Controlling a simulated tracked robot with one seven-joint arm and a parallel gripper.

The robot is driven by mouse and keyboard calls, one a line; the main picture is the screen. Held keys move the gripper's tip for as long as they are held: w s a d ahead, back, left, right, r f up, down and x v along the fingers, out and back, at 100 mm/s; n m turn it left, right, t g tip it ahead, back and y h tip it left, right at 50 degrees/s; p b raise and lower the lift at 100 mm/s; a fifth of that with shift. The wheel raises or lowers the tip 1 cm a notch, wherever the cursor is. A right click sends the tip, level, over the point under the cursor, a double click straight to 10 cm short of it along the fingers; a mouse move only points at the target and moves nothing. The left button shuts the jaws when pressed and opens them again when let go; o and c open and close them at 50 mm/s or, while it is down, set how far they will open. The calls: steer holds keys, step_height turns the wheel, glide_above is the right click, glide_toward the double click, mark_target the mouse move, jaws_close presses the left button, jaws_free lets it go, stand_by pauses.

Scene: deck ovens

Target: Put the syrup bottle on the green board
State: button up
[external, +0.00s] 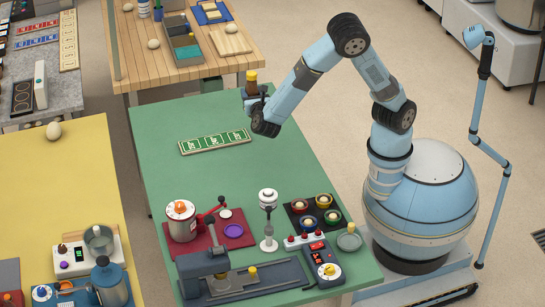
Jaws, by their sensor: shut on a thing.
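The fingers and the lower bottle are small and partly hidden by the wrist. The green board (214,142), a flat strip with white markings and a pale border, lies on the table, below and to the left of my gripper. Nothing stands on it.
The green table (290,150) is clear around the board. Its near end holds a red mat (185,245) with a pot, a grey machine (205,270), a white stand (268,225), a dark tray (297,222) of small bowls and a control box (325,265). A wooden table (150,70) stands behind.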

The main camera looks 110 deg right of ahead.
steer(key=shift+w+d, duration=0.5)
steer(key=shift+d, duration=0.1)
steer(key=shift+w+d+f, duration=0.65)
steer(key=shift+w+f, duration=1.5)
steer(key=shift+w, duration=0.05)
steer(key=shift+w+d+f, duration=0.7)
steer(key=shift+w+f, duration=1.45)
steer(key=shift+w+d+f, duration=0.65)
steer(key=shift+w+f, duration=1.5)
steer(key=shift+w, duration=0.05)
steer(key=o, duration=1.3)
steer(key=shift+a, duration=0.1)
